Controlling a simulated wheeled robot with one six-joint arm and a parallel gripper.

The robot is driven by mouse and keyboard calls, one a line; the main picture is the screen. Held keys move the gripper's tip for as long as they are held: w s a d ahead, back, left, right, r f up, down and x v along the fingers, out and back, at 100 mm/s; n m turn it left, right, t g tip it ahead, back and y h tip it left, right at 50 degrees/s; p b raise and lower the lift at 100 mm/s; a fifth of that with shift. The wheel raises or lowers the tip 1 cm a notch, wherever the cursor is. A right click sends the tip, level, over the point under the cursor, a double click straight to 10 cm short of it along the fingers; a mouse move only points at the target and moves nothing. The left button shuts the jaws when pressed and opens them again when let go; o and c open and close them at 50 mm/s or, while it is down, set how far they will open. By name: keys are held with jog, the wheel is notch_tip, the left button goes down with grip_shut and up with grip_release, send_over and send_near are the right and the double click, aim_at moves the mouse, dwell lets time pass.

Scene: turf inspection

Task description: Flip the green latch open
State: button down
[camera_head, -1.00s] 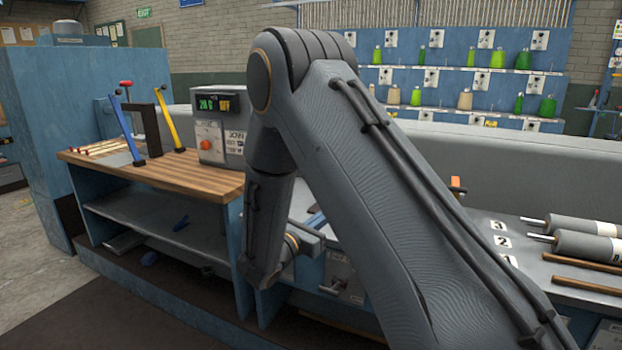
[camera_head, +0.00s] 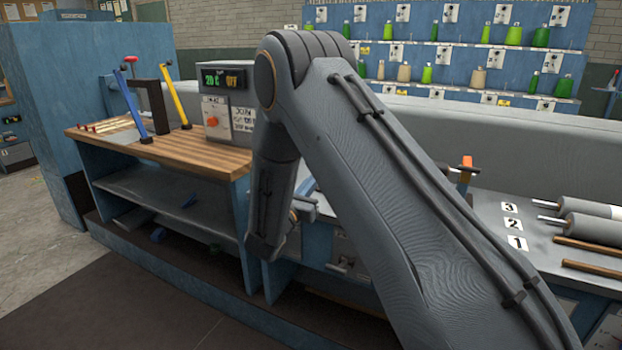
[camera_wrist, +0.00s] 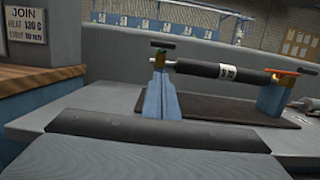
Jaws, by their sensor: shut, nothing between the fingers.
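The green latch (camera_wrist: 161,58) shows in the wrist view as a small green piece with a dark handle, on top of the left blue post (camera_wrist: 156,97). A dark roller (camera_wrist: 209,70) with a white label runs from this post to a right post (camera_wrist: 271,97). My gripper (camera_wrist: 158,135) fills the bottom of the wrist view, shut and empty, in front of the left post and apart from the latch. In the head view my own arm hides the gripper and the green latch.
An orange latch (camera_wrist: 283,71) sits on the right post; its orange top also shows in the head view (camera_head: 467,162). A wooden-topped bench (camera_head: 190,160) with a control box (camera_head: 228,105) stands left. Grey rollers (camera_head: 590,229) lie right. Dark floor is clear in front.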

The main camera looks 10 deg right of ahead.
jog(key=w+d+r+p, duration=0.1)
jog(key=w+d+r, duration=0.3)
jog(key=w+d, duration=0.1)
jog(key=shift+w+r+p, duration=0.3)
jog(key=shift+w+p, duration=0.1)
jog(key=shift+w, duration=0.45)
jog(key=shift+a+r, duration=0.1)
jog(key=shift+r, duration=0.05)
